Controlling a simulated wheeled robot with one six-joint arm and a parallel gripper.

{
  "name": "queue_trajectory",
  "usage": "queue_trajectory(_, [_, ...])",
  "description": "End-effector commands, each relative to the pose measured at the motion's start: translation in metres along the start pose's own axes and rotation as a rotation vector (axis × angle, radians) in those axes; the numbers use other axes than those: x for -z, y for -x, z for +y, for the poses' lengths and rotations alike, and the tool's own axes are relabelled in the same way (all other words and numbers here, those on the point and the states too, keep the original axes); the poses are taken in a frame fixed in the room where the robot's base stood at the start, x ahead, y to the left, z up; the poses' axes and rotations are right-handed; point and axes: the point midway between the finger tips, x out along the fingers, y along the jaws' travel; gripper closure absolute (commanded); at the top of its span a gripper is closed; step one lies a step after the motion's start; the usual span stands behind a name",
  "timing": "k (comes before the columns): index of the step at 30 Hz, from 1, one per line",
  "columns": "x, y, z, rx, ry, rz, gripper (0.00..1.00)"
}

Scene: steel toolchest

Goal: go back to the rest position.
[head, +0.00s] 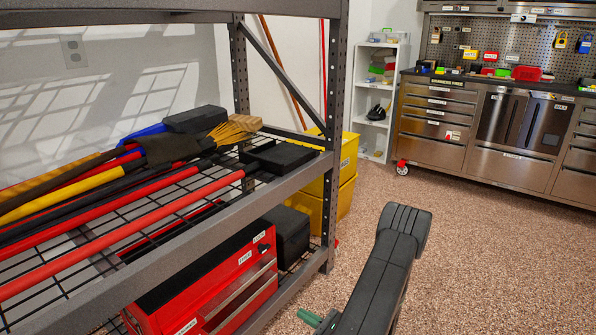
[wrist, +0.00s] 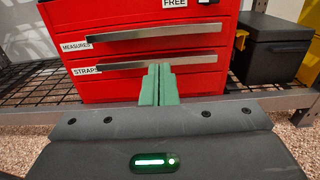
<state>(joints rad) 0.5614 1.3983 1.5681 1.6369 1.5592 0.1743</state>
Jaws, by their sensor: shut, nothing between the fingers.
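My gripper (wrist: 159,84) shows in the wrist view with its two green fingers together and nothing between them. It is in front of a red toolchest (wrist: 110,28) with drawers labelled MEASURES and STRAPS; both of these drawers look shut. In the head view my arm reaches down at the lower middle, and a green part of my gripper (head: 310,317) shows at the bottom edge, to the right of the red toolchest (head: 205,285). The rest of the gripper is hidden behind the arm or out of frame.
A steel shelf rack (head: 180,255) holds the toolchest low down, with long-handled tools above. A black box (wrist: 275,48) stands right of the chest. A yellow cabinet (head: 347,165) is behind the rack. Steel drawers (head: 432,125) line the back wall. The speckled floor (head: 490,250) at right is clear.

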Motion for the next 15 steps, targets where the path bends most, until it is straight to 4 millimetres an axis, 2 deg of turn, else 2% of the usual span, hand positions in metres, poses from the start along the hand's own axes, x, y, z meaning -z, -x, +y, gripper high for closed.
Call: queue_trajectory(15, [-0.001, 0.091, -0.001, 0.004, 0.0, 0.0, 1.0])
